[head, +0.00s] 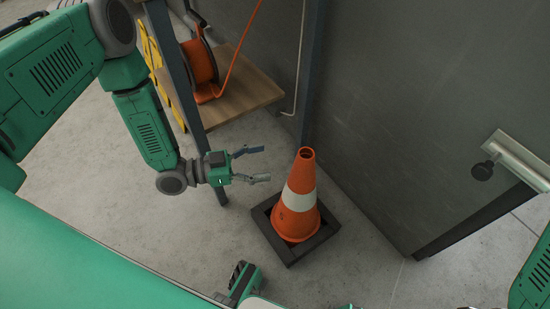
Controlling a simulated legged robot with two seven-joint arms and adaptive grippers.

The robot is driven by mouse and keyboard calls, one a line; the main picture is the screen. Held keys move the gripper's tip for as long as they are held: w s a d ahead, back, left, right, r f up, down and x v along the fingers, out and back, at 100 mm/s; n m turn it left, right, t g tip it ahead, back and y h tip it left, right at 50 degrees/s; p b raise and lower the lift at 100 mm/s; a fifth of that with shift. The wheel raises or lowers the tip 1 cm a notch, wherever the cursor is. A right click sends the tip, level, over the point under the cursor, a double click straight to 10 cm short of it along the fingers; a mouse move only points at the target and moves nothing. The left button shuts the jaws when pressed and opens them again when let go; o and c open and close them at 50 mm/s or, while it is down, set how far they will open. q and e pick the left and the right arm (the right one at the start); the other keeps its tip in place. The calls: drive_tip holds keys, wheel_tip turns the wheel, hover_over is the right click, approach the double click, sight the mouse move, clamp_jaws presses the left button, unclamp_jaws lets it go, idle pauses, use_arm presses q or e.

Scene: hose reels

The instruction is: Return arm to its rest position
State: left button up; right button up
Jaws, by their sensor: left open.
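My left arm (148,130) comes in from the upper left and reaches down over the floor. Its gripper (265,163) is open, with its two grey fingers apart and nothing between them. It points right, just left of the orange cone's upper part in the picture, with a visible gap. A green part of my right arm (535,275) shows at the right edge. My right gripper is not in view.
An orange traffic cone (297,222) with a white band stands upright on its black base. An orange hose reel (201,66) sits on a wooden shelf (245,92) by a dark post. A grey wall panel (400,110) with a handle (518,160) borders the right. Grey floor (110,190) lies open at left.

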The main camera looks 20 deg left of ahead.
use_arm(q)
drive_tip(key=shift+s+a, duration=0.1)
idle(0.3)
drive_tip(key=s+f+n+g+y, duration=0.4)
drive_tip(key=s+f+n+y, duration=0.2)
drive_tip(key=s+f+y, duration=0.15)
drive_tip(key=s+a+r+n+g+y, duration=0.2)
drive_tip(key=s+a+n+g+y, duration=0.45)
drive_tip(key=s, duration=0.75)
wheel_tip(320, 180, up, 17)
drive_tip(key=a+m+t+p, duration=0.1)
drive_tip(key=m+p, duration=0.1)
drive_tip(key=p, duration=1.6)
drive_tip(key=shift+w+a+r, duration=0.15)
drive_tip(key=shift+w+a, duration=0.05)
drive_tip(key=shift+a, duration=0.2)
